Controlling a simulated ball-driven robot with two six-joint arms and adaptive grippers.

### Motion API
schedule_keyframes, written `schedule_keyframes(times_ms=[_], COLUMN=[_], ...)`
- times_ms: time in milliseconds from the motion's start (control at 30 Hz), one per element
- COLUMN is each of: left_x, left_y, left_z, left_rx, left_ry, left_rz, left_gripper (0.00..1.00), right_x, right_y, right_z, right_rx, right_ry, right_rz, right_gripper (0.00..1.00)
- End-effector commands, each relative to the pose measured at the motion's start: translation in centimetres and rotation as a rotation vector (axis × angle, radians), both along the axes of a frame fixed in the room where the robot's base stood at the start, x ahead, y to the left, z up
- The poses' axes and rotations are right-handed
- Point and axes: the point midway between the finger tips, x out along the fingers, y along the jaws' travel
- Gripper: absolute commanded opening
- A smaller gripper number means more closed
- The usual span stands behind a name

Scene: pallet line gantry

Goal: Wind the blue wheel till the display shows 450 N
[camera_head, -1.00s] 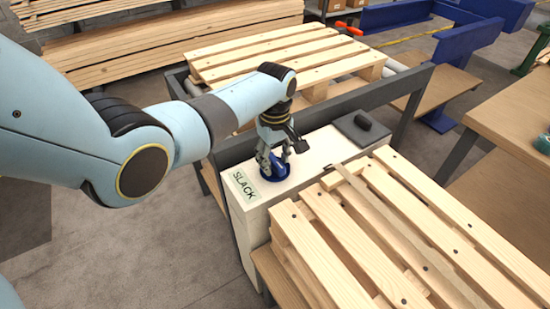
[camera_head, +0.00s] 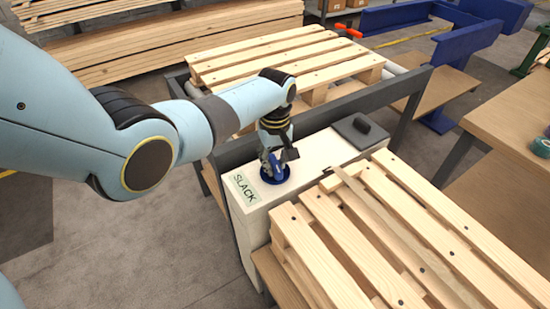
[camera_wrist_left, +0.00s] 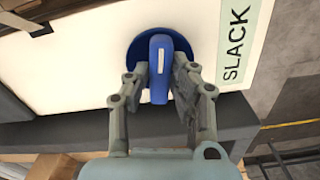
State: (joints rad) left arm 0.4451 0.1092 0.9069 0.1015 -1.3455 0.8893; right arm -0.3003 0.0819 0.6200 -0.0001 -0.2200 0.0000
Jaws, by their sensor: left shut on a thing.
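The blue wheel (camera_head: 275,174) lies on top of a cream cabinet (camera_head: 312,158), near its left end. In the left wrist view the wheel (camera_wrist_left: 135,47) shows as a round disc with a raised bar grip across it and a pale mark on the bar. My left gripper (camera_head: 271,163) points down from above and is shut on the bar; in the left wrist view its fingers (camera_wrist_left: 160,80) stand on both sides of the bar. A pale green display (camera_head: 243,187) beside the wheel reads SLACK, with no number. My right gripper is not in view.
Wooden pallets stand behind (camera_head: 290,60) and in front (camera_head: 400,230) of the cabinet. A dark grey rail (camera_head: 330,115) runs along the cabinet's back edge.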

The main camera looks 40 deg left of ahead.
Motion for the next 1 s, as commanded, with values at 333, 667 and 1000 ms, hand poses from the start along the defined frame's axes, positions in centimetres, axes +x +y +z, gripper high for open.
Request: schedule_keyframes(times_ms=[333,667,1000], left_x=[0.0,0.0,0.1], left_y=[0.0,0.0,0.0], left_z=[0.2,0.1,0.1], left_rx=[0.001,0.0,0.001], left_ry=[0.0,0.0,-0.001], left_rz=[-0.324,-0.605,-0.779], left_gripper=[0.0,0.0,0.0], right_x=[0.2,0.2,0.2], right_y=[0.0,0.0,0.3], right_z=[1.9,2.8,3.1], right_rx=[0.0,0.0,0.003], right_ry=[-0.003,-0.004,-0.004], right_rz=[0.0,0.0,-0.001], right_gripper=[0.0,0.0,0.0])
